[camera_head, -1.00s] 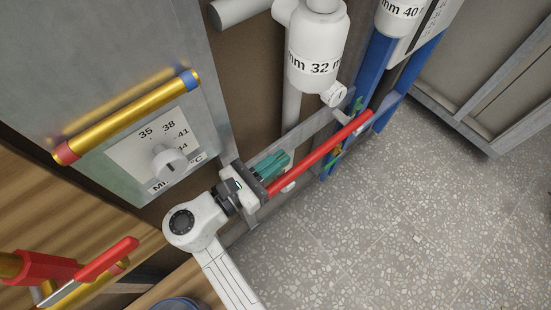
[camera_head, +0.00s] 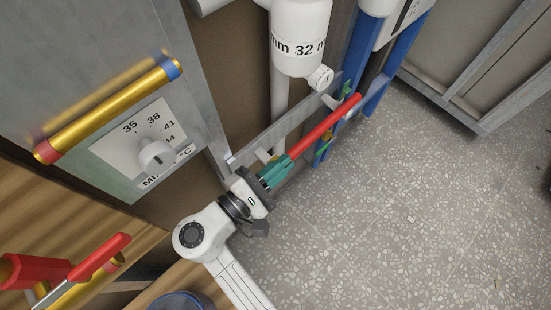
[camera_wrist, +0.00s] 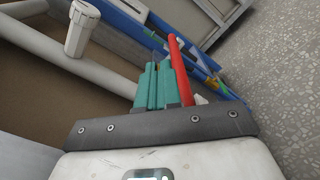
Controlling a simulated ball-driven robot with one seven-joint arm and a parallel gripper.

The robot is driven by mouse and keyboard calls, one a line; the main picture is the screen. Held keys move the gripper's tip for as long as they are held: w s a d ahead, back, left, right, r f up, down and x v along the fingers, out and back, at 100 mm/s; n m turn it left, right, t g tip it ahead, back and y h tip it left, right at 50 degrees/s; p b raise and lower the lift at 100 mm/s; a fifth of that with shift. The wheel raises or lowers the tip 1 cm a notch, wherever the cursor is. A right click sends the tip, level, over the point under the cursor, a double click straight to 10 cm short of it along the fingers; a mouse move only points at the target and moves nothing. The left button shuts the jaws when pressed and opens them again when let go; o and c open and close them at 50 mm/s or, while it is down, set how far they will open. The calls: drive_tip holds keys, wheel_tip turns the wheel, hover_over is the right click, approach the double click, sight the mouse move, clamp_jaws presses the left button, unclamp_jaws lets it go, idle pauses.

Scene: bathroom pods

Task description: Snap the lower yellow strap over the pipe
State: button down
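A red pipe (camera_head: 325,127) slants from beside my gripper to the blue frame at the upper right. It also shows in the wrist view (camera_wrist: 179,67), just right of my fingers. Small yellow-green pieces (camera_head: 326,153) sit on the lower part of the blue frame; a yellow bit shows in the wrist view (camera_wrist: 212,79). I cannot tell which is the lower strap, or whether it is over the pipe. My gripper (camera_head: 284,164) has teal fingers pointing toward the frame. They look close together, with nothing visible held. The fingers hide the pipe's near end in the head view.
A grey metal rail (camera_head: 290,127) runs behind my gripper. A white drain trap (camera_head: 300,40) hangs above it. A blue frame (camera_head: 378,92) stands upright at the right. A grey panel with a dial (camera_head: 157,155) is at the left.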

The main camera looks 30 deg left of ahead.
drive_tip(key=f+m+b, duration=0.1)
drive_tip(key=m+b, duration=0.1)
drive_tip(key=m, duration=0.1)
drive_tip(key=d+f+m+b, duration=0.1)
drive_tip(key=f+m+b, duration=0.1)
drive_tip(key=m, duration=0.1)
drive_tip(key=f+m+b, duration=0.1)
drive_tip(key=m+b, duration=0.2)
drive_tip(key=shift+s+d+f, duration=0.2)
drive_tip(key=shift+s+d, duration=0.1)
idle(0.4)
drive_tip(key=c, duration=1.3)
unclamp_jaws()
drive_tip(key=p+v, duration=0.1)
drive_tip(key=v, duration=0.9)
drive_tip(key=shift+s+a, duration=0.2)
drive_tip(key=shift+s, duration=0.15)
